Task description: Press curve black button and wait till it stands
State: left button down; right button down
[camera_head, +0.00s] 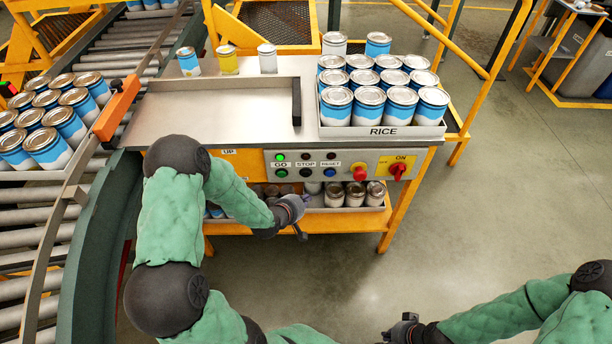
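The control panel (346,165) is on the front of the orange workbench. Its lower row has a green button under GO (281,173), a black button under STOP (306,173) and a blue button under RESET (330,173). A small lamp above GO is lit green. My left gripper (298,214) is just below the panel in the picture, apart from the black button, in front of the lower shelf. My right gripper (396,331) is low at the bottom edge, away from the panel. Both grippers are too small and dark to tell whether they are open.
A roller curve (30,231) runs along the left, with a tray of blue-white cans and an orange stop bar (117,108). A tray labelled RICE (383,132) holds more cans on the bench. A red knob (398,170) is at the panel's right. Floor is clear at right.

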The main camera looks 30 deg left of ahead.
aim_at(309, 177)
pick_arm(q)
jog(key=w+a+b, duration=0.1)
jog(key=w+a, duration=0.2)
jog(key=w, duration=0.2)
jog(key=shift+w+a, duration=0.25)
jog(key=shift+w, duration=0.15)
dwell(1.3)
jog(key=shift+w+a, duration=0.25)
jog(key=shift+w, duration=0.1)
jog(key=shift+w+a, duration=0.2)
jog(key=shift+w, duration=0.15)
dwell(0.9)
jog(key=shift+s, duration=0.1)
jog(key=shift+s+d, duration=0.45)
jog(key=shift+s, duration=0.15)
jog(key=shift+s, duration=0.1)
jog(key=shift+s+d+p, duration=0.2)
jog(key=shift+s+d, duration=0.25)
jog(key=shift+s, duration=0.25)
jog(key=shift+s+d+p, duration=0.15)
jog(key=shift+s+d, duration=0.25)
jog(key=shift+s, duration=0.25)
jog(key=shift+s+d+p, duration=0.2)
jog(key=shift+s+d, duration=0.25)
jog(key=shift+s, duration=0.25)
